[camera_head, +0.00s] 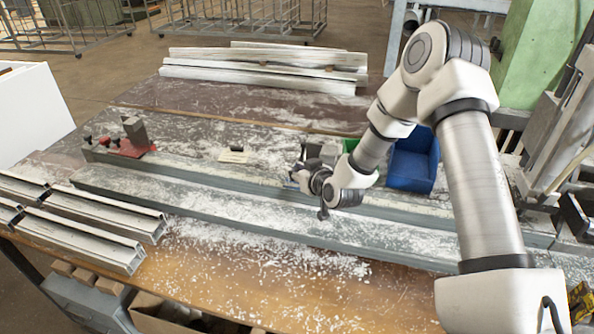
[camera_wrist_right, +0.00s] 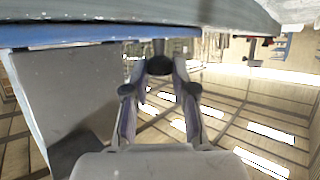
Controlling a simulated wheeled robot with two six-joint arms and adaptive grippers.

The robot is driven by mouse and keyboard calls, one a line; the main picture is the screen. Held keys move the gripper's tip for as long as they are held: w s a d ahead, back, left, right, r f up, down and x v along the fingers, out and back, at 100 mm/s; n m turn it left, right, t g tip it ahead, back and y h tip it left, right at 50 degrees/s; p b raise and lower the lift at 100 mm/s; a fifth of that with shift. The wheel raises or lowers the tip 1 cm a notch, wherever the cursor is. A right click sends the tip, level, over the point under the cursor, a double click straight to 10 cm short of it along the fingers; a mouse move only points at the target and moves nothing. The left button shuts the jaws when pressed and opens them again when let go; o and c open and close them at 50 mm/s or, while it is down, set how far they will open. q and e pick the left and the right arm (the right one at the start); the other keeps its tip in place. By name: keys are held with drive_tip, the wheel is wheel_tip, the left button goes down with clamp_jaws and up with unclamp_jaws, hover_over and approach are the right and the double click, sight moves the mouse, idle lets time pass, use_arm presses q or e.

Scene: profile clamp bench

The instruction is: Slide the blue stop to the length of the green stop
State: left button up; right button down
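My right gripper (camera_head: 308,176) is low over the long grey rail in the middle of the bench, beside a small grey metal block (camera_head: 322,153). In the right wrist view the fingers (camera_wrist_right: 160,72) reach up on either side of a dark knob-like piece (camera_wrist_right: 159,64). I cannot tell whether they grip it. A blue strip (camera_wrist_right: 70,36) along a grey plate runs close above the fingers; I cannot tell whether it belongs to the blue stop. A small green patch (camera_head: 350,145) shows behind my wrist, but I cannot identify it as the green stop. My left gripper is out of view.
A red clamp (camera_head: 134,146) sits at the rail's left end. A blue bin (camera_head: 412,160) stands behind my right forearm. Grey profiles (camera_head: 90,236) lie at the left front, white profiles (camera_head: 262,72) at the back. Pale shavings litter the bench; its front middle is otherwise clear.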

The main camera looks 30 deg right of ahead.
drive_tip(key=shift+w+a+f+b, duration=0.15)
drive_tip(key=shift+w+a+b, duration=0.05)
drive_tip(key=shift+w+b, duration=0.1)
drive_tip(key=w+a+b, duration=0.1)
drive_tip(key=w+a, duration=0.2)
drive_tip(key=w+a+b, duration=0.2)
drive_tip(key=w+a, duration=0.1)
drive_tip(key=w, duration=0.1)
drive_tip(key=shift+w+a+b, duration=0.15)
drive_tip(key=shift+a+b, duration=0.05)
drive_tip(key=shift+b, duration=0.1)
drive_tip(key=c, duration=1.2)
unclamp_jaws()
drive_tip(key=shift+w+d, duration=0.1)
